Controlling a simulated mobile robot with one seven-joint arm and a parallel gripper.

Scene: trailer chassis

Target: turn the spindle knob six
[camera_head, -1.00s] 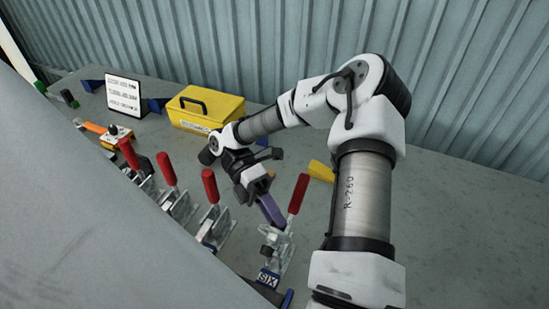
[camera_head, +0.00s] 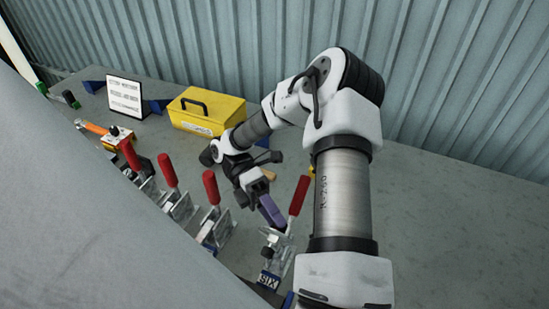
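The clamp marked SIX (camera_head: 275,252) stands at the lower middle, nearest my arm, with its red handle (camera_head: 299,195) raised and tilted to the right. A blue SIX label (camera_head: 268,280) is at its foot. A dark knob (camera_head: 267,251) shows on its left side, small and partly unclear. My gripper (camera_head: 272,212) reaches down with its purple fingers just above and behind this clamp, left of the red handle. Whether the fingers touch the clamp, and whether they are apart, I cannot tell.
Several more red-handled clamps (camera_head: 212,188) stand in a row to the left. A yellow toolbox (camera_head: 207,112) and a white sign (camera_head: 125,95) stand behind. A large grey surface (camera_head: 90,220) blocks the lower left. The bench right of my arm (camera_head: 450,220) looks clear.

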